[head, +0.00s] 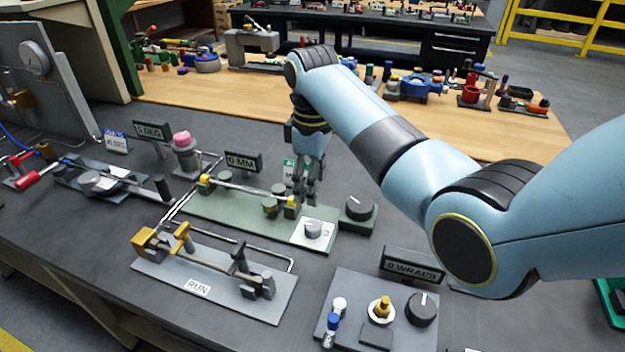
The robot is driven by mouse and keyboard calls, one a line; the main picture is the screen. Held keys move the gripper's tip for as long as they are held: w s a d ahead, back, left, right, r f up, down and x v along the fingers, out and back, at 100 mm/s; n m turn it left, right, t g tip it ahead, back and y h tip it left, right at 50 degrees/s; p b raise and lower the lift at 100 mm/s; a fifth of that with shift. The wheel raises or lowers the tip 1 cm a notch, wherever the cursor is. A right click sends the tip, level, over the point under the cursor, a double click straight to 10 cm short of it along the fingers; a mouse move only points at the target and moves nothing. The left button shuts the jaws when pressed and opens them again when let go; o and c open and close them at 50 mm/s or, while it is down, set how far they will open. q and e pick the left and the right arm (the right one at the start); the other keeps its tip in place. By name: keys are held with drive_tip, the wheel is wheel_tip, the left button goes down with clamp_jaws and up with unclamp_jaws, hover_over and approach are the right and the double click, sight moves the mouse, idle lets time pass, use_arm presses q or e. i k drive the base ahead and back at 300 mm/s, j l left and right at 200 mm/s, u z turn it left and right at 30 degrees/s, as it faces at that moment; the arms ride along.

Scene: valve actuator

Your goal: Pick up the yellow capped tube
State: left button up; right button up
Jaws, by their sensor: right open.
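A thin, pale tube with yellow ends (245,189) lies across the green plate (215,222), between the grey posts of a fixture. It is the yellow-ended tube I can make out, though I cannot tell for sure that its ends are caps. My right gripper (305,195) points down over the back right part of this plate, just behind the tube's right yellow end. Its fingers are open with nothing visible between them. I cannot tell whether the fingertips touch the plate. My left gripper is not in view.
A grey plate marked RUN (200,289) lies in front. A panel with knobs and a brass fitting (381,309) stands front right, with a blue-capped piece (331,322). A red-handled fixture (30,178) is at left. A wooden bench (470,126) with clutter is behind.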

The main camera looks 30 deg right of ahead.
sight(206, 178)
drive_tip(key=k+j, duration=0.65)
drive_tip(key=k, duration=0.25)
